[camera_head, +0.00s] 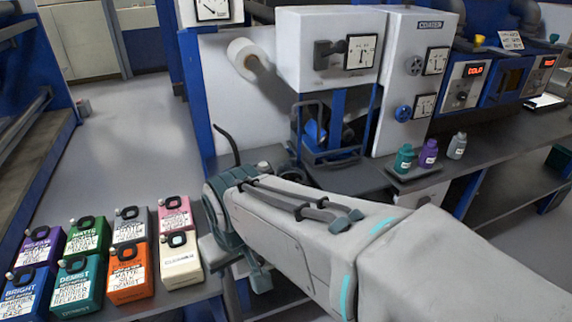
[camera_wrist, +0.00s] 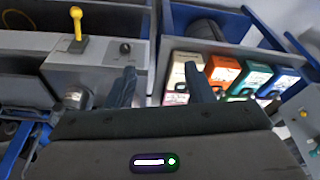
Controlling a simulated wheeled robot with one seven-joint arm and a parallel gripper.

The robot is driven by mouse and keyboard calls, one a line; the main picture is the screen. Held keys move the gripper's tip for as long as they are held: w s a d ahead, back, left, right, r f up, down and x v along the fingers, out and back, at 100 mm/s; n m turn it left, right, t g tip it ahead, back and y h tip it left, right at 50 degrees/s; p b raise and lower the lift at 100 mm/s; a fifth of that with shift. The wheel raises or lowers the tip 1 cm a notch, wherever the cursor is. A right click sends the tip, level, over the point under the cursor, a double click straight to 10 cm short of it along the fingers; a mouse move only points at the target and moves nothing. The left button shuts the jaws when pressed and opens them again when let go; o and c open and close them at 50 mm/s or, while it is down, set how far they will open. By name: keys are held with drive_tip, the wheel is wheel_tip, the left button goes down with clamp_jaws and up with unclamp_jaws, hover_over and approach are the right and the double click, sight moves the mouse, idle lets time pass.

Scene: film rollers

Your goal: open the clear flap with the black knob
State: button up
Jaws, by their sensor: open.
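My gripper (camera_wrist: 162,84) is open and empty in the wrist view, with its two dark fingers apart. A small round black knob (camera_wrist: 125,48) stands on a grey panel (camera_wrist: 90,72) beyond the left fingertip, apart from it as far as I can see. No clear flap can be made out with certainty in either view, and I cannot tell whether this knob belongs to it. In the head view my arm reaches toward the left, and its far end hides the fingers and part of the bench.
A yellow lever (camera_wrist: 76,22) rises left of the knob. Several coloured jugs, one of them orange (camera_head: 130,272), stand at lower left in the head view. A white machine (camera_head: 326,62) with dials stands behind my arm. Small bottles, one purple (camera_head: 428,153), sit on a tray at right.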

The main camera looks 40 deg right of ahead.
drive_tip(key=w+d+f+m+t+h+b, duration=0.2)
drive_tip(key=w+d+f+t+h+b, duration=0.25)
drive_tip(key=d, duration=0.65)
drive_tip(key=w+d+f+m+t+h+b, duration=0.25)
drive_tip(key=w+d+b, duration=0.35)
drive_tip(key=d, duration=0.4)
drive_tip(key=n+t+y+b, duration=0.2)
drive_tip(key=t+y+b, duration=0.15)
drive_tip(key=t, duration=0.35)
approach(294, 176)
drive_tip(key=shift+h, duration=0.35)
drive_tip(key=w, duration=0.2)
drive_tip(key=w+d+f, duration=0.1)
drive_tip(key=w, duration=0.1)
drive_tip(key=w+d+f, duration=0.1)
drive_tip(key=w, duration=0.1)
drive_tip(key=shift+w+d+b, duration=0.15)
drive_tip(key=shift+w+b, duration=0.2)
drive_tip(key=shift+b, duration=0.05)
drive_tip(key=shift+r, duration=0.1)
clamp_jaws()
